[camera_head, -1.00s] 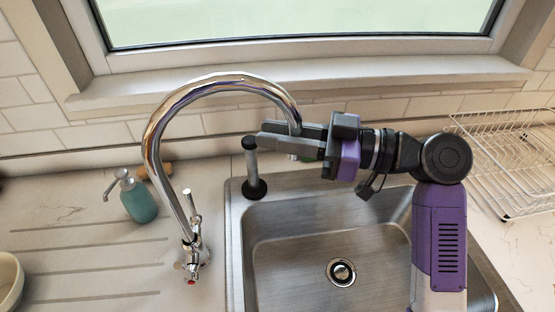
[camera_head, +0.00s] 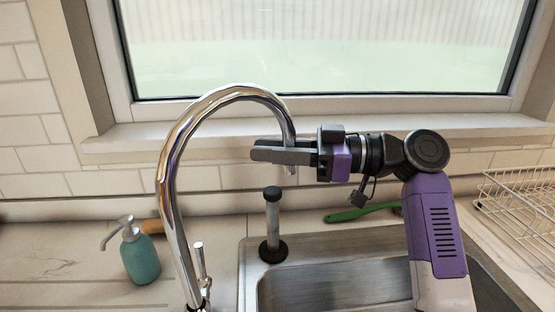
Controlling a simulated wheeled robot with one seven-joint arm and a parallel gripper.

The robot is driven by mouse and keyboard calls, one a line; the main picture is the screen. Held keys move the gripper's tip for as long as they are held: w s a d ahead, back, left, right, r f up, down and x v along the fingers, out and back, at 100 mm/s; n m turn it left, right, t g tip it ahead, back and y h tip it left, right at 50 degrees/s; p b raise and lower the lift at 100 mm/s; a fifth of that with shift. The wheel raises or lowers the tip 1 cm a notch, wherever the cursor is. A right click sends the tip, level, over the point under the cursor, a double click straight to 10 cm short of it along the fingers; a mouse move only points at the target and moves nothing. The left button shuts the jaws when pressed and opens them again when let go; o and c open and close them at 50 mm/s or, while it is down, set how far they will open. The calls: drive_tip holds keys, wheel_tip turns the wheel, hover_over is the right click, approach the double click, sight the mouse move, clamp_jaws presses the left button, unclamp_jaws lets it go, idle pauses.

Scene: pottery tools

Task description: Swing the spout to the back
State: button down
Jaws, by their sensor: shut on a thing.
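The chrome gooseneck spout (camera_head: 167,185) rises from its base at the bottom, left of the sink. It arches up and to the right, and its outlet end points down near the back edge of the sink. My gripper (camera_head: 287,152) comes in from the right and is shut on the spout near its outlet end. The two grey fingers lie on either side of the tube. The small tap lever (camera_head: 200,262) stands upright beside the base. The lower part of the tap is cut off by the frame.
The steel sink (camera_head: 340,245) lies below. A grey plunger-like tool (camera_head: 273,225) stands at its back left corner. A green brush (camera_head: 360,212) lies behind the sink. A teal soap dispenser (camera_head: 140,257) stands at left, a wire rack (camera_head: 515,205) at right. The window sill (camera_head: 220,133) is close behind.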

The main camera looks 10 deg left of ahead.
drive_tip(key=shift+s+a+g, duration=0.3)
drive_tip(key=shift+a, duration=0.25)
drive_tip(key=c, duration=1.3)
unclamp_jaws()
drive_tip(key=shift+w+d, duration=0.1)
drive_tip(key=shift+d, duration=0.1)
drive_tip(key=d+b, duration=0.1)
drive_tip(key=d, duration=0.6)
drive_tip(key=shift+d, duration=0.3)
drive_tip(key=shift+r, duration=0.1)
